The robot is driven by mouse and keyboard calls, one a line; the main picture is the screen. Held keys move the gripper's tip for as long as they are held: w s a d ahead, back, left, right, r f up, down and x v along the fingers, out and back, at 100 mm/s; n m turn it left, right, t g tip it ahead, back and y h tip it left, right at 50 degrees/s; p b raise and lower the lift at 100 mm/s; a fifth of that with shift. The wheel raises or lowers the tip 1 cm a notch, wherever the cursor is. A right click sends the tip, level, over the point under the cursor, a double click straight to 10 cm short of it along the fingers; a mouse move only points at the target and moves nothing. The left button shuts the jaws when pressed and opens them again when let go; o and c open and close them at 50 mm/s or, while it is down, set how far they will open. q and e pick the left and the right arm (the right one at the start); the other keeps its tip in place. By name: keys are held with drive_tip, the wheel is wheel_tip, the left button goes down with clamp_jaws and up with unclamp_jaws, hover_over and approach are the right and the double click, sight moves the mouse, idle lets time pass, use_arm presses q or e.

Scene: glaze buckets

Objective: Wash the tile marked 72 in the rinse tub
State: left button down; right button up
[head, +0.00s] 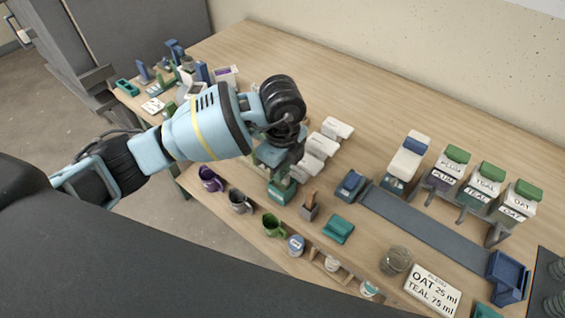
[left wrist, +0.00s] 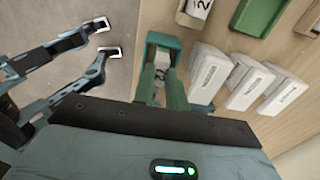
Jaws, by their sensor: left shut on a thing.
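My left gripper (head: 281,176) points down at a small teal container (head: 281,193) near the table's front edge. My right gripper (left wrist: 105,38) is open and empty over the floor in that view.
Purple (head: 210,179), grey (head: 240,202) and green (head: 273,225) mugs line the front edge. A brown-topped holder (head: 310,207) and teal block (head: 338,229) stand right of the container. Labelled dispensers (head: 483,185) stand behind a grey strip (head: 425,228).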

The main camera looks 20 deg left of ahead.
use_arm(q)
drive_tip(key=shift+f, duration=1.25)
use_arm(e)
drive_tip(key=shift+s+a+f, duration=0.1)
drive_tip(key=shift+s+f, duration=0.15)
use_arm(q)
drive_tip(key=shift+r, duration=0.15)
use_arm(e)
drive_tip(key=shift+w+r, duration=0.15)
use_arm(q)
drive_tip(key=shift+r, duration=0.3)
use_arm(e)
drive_tip(key=shift+w+r, duration=0.4)
drive_tip(key=shift+r, duration=0.15)
use_arm(q)
drive_tip(key=shift+f+p, duration=0.4)
use_arm(e)
drive_tip(key=shift+w+r, duration=0.15)
drive_tip(key=shift+r, duration=0.1)
use_arm(q)
drive_tip(key=shift+r+p, duration=0.4)
use_arm(e)
drive_tip(key=shift+w+r+t, duration=0.4)
drive_tip(key=shift+w+r, duration=0.15)
drive_tip(key=shift+r, duration=0.05)
use_arm(q)
drive_tip(key=shift+f, duration=0.4)
use_arm(e)
drive_tip(key=shift+w+r, duration=0.15)
drive_tip(key=shift+r, duration=0.05)
